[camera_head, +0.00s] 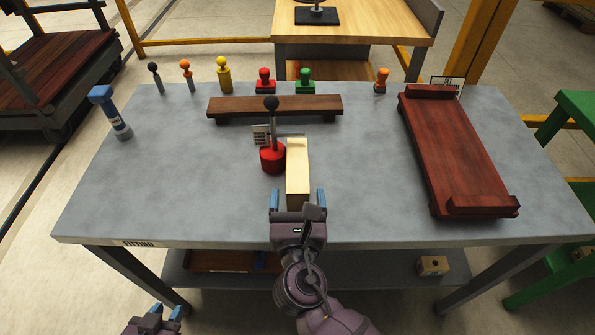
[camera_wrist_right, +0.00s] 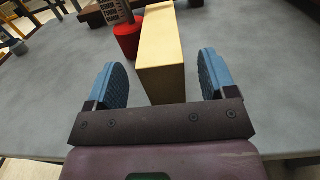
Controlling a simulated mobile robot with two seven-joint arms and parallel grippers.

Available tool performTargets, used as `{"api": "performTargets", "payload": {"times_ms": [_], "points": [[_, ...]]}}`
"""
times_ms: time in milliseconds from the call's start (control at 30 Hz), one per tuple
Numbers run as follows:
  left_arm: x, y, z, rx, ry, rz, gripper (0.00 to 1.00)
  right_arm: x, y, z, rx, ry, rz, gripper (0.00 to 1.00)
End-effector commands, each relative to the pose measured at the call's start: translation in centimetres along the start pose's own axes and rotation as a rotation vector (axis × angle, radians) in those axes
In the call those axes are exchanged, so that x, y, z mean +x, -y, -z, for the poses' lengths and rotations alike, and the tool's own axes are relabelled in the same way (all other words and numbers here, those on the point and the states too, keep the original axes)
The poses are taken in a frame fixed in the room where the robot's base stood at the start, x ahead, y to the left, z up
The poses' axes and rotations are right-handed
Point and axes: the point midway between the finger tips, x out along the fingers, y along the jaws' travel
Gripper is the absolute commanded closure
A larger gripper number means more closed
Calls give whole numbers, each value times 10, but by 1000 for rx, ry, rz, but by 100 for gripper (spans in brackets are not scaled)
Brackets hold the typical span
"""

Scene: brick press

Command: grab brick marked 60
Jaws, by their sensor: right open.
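A long pale wooden brick (camera_head: 297,165) lies on the grey table beside a red-based press post. No number can be read on it in either view. My right gripper (camera_head: 298,199) is at its near end, open, with one blue finger on each side. In the right wrist view the brick (camera_wrist_right: 161,50) stands between the open fingers (camera_wrist_right: 163,82), with gaps on both sides. My left gripper (camera_head: 166,312) is low at the bottom left, below the table's front edge, its fingers apart and empty.
The red post (camera_head: 272,157) stands close at the brick's left. A dark raised board (camera_head: 275,105) lies behind, and a reddish bench-like tray (camera_head: 450,150) is at right. Several coloured stamps line the back. A small block (camera_head: 433,266) sits on the lower shelf. The table's left front is clear.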

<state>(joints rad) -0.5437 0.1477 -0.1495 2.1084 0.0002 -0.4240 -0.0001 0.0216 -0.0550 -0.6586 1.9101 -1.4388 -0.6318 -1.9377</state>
Motion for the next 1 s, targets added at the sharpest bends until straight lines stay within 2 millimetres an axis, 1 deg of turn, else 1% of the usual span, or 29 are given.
{"api": "performTargets", "payload": {"times_ms": [33, 100, 233, 333, 567, 600, 667, 900, 933, 1000], "points": [[1, 0, -4, 3, 6, -1, 66, 8, 0, 1, 2, 0, -1, 22], [2, 1, -6, 6, 9, -2, 66, 18, 0, 1, 1, -1, -1, 22], [2, 2, -6, 12, 10, -2, 66, 32, 0, 0, 0, 0, -1, 22], [3, 2, -5, 14, 7, -2, 66, 38, 0, 0, 1, -2, -1, 22], [3, 2, -1, 12, -1, -2, 66, 39, 0, 0, 1, -1, -1, 22], [3, 2, -1, 11, -2, -2, 66, 39, 0, 0, 1, -1, -1, 25], [4, 2, -1, 9, -2, -2, 66, 39, 0, 0, 1, -1, -1, 35], [4, 0, 0, -1, -3, 0, 66, 38, 1, 0, 1, -1, -1, 71], [4, -1, 0, -2, -3, 0, 66, 39, 0, -2, 1, 2, -2, 73], [4, -1, 0, -3, -2, 0, 66, 39, 0, -2, 1, 2, -2, 73]]}}
